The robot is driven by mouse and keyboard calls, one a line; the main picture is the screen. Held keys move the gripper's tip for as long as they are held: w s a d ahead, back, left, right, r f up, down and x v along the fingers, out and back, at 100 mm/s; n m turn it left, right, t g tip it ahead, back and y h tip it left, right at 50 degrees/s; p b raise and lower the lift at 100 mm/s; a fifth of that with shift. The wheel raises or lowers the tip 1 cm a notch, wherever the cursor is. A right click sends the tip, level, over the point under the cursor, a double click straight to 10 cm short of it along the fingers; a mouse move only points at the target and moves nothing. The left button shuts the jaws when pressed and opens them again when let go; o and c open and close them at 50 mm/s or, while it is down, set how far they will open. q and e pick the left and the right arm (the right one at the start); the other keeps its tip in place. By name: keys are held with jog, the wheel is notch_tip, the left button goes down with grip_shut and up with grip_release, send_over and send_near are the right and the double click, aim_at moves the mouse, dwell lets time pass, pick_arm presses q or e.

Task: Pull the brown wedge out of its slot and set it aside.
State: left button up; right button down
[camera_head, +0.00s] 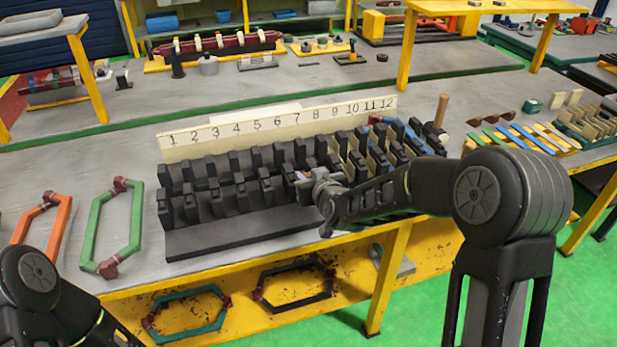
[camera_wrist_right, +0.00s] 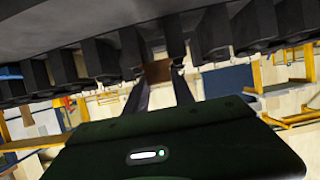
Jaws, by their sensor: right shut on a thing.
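The black toothed stator (camera_head: 240,233) lies on the grey bench before a board with slot numbers 1 to 12 (camera_head: 280,120). My right gripper (camera_head: 303,182) is at the stator's front teeth, roughly below numbers 7 and 8. In the right wrist view its two dark fingers (camera_wrist_right: 160,88) reach to the tooth row and are shut on the brown wedge (camera_wrist_right: 158,70). The wedge shows between the fingertips, at a gap between teeth. How far it sits in the slot is hidden. Only part of my left arm shows at bottom left; its gripper is out of view.
A green hexagonal coil (camera_head: 92,232) and an orange one (camera_head: 62,212) lie left of the stator. Blue coils (camera_head: 415,138) sit in its right end, near a wooden-handled mallet (camera_head: 441,108). Coloured strips (camera_head: 535,135) lie at right.

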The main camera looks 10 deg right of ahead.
jog(key=c, duration=1)
grip_release()
jog(key=shift+s, duration=0.1)
jog(key=b+v, duration=0.1)
jog(key=v, duration=0.6)
jog(key=shift+s, duration=0.35)
jog(key=shift+r, duration=0.1)
